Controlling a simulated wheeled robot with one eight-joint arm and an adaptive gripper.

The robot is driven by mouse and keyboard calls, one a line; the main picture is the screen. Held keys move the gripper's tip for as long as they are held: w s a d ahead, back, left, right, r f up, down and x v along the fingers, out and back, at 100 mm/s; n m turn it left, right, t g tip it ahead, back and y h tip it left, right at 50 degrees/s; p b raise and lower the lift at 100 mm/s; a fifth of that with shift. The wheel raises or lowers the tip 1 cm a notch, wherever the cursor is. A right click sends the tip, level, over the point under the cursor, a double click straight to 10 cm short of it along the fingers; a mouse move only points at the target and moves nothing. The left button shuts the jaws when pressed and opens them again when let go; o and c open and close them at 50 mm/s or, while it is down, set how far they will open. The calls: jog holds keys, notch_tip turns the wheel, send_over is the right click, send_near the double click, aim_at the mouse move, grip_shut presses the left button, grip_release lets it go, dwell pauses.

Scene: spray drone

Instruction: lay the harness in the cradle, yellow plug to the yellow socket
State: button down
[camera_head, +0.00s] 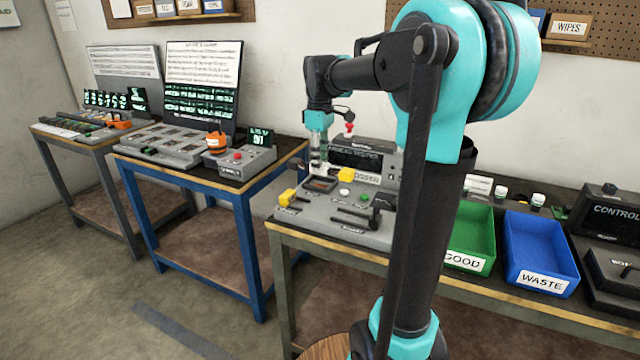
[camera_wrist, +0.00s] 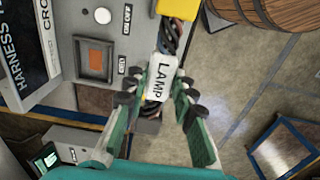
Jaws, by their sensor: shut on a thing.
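My gripper (camera_head: 319,166) is above the tester bench and shut on the white LAMP tag (camera_wrist: 161,80) of the wire harness. The harness's yellow plug (camera_wrist: 178,8) is at the top of the wrist view; in the head view the yellow plug (camera_head: 347,174) hangs right of my gripper, in front of the display. The harness's other end, dark and partly hidden, lies between the fingers (camera_wrist: 160,95). On the grey tester panel (camera_head: 318,212), a yellow block (camera_head: 288,198), apparently the yellow socket, stands at left. A black block (camera_head: 384,202) stands at right, with dark cradle-like bars (camera_head: 353,216) between.
The tester display (camera_head: 367,179) shows CROSSED, its start covered by the yellow plug. A white button (camera_head: 344,192) and framed square (camera_wrist: 95,57) are on the panel. A green GOOD bin (camera_head: 472,238) and blue WASTE bin (camera_head: 540,250) stand right. A wooden barrel (camera_wrist: 255,20) is nearby.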

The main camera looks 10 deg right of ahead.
aim_at(324, 164)
notch_tip(324, 164, up, 6)
jog(key=shift+f, duration=0.1)
jog(key=shift+r, duration=0.3)
jog(key=shift+r+m, duration=0.15)
jog(key=shift+m, duration=0.25)
jog(key=m, duration=0.4)
jog(key=shift+d, duration=0.1)
jog(key=m, duration=0.5)
jog(key=shift+s+m, duration=0.1)
jog(key=shift+m, duration=0.2)
jog(key=m, duration=0.5)
jog(key=shift+d, duration=0.1)
jog(key=m, duration=0.3)
jog(key=shift+m, duration=0.3)
jog(key=m, duration=0.5)
jog(key=shift+s+d+r, duration=0.1)
jog(key=shift+d, duration=0.05)
jog(key=m, duration=0.3)
jog(key=shift+m, duration=0.4)
jog(key=m, duration=0.3)
jog(key=shift+s, duration=0.1)
jog(key=m, duration=0.4)
jog(key=shift+d+m, duration=0.1)
jog(key=shift+m, duration=0.3)
notch_tip(324, 164, down, 20)
